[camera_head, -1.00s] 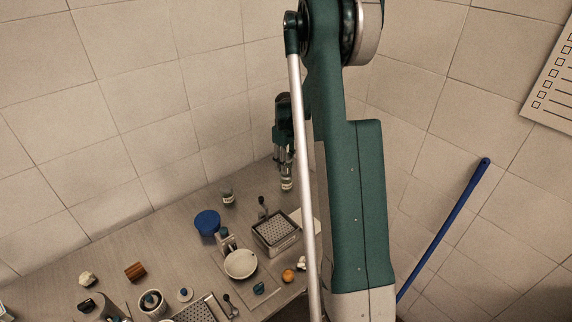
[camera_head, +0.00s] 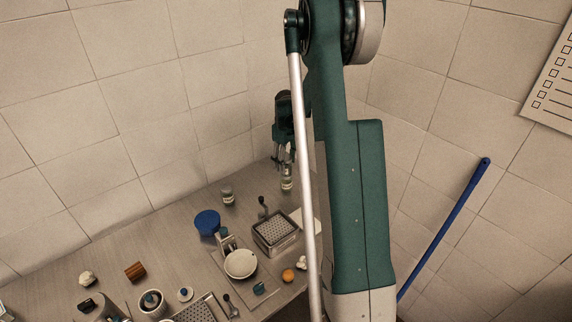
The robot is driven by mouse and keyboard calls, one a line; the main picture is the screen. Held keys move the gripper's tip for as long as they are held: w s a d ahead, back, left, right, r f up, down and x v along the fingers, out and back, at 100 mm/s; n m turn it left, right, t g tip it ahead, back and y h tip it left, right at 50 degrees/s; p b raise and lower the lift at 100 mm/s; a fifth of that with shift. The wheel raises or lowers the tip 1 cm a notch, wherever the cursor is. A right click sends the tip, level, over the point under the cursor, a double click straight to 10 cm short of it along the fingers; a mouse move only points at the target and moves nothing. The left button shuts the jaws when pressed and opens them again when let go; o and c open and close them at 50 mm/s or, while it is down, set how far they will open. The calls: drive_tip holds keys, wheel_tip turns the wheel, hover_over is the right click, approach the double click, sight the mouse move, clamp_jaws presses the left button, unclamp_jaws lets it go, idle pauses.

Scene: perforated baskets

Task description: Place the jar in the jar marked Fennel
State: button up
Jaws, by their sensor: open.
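A small glass jar (camera_head: 286,184) with a pale label stands at the back right of the table, close to the wall. My gripper (camera_head: 284,162) points down just above this jar, with its fingers open. Whether the fingertips still touch the jar's top cannot be told. A second small jar (camera_head: 227,196) with a label stands to the left. Both labels are too small to read, so I cannot tell which one says Fennel.
A perforated metal basket (camera_head: 294,244) stands in front of the jars; another (camera_head: 213,299) is at the bottom edge. A blue round container (camera_head: 207,222), a white bowl (camera_head: 240,264) and an orange ball (camera_head: 288,275) are nearby. The table's left middle is fairly clear.

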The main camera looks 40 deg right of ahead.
wheel_tip(320, 180, up, 11)
drive_tip(key=shift+r, duration=0.1)
idle(0.5)
idle(0.5)
drive_tip(key=shift+s+a+r, duration=0.1)
drive_tip(key=shift+a+r, duration=0.2)
drive_tip(key=shift+a, duration=0.1)
drive_tip(key=s+a+r+t, duration=0.1)
drive_tip(key=s+a+r, duration=0.35)
drive_tip(key=a, duration=0.35)
drive_tip(key=s+a+r+m+t+h, duration=0.1)
drive_tip(key=s+a+r, duration=0.2)
drive_tip(key=a+r, duration=0.35)
drive_tip(key=s+a+r+t, duration=0.1)
drive_tip(key=s+a+r, duration=0.2)
drive_tip(key=a, duration=0.6)
drive_tip(key=s+a+f+m+t+y, duration=0.1)
drive_tip(key=s+a+t, duration=0.3)
drive_tip(key=s+a, duration=1.4)
drive_tip(key=s, duration=0.3)
drive_tip(key=shift+s+a+f, duration=0.3)
drive_tip(key=shift+a+f, duration=0.05)
drive_tip(key=shift+f, duration=0.05)
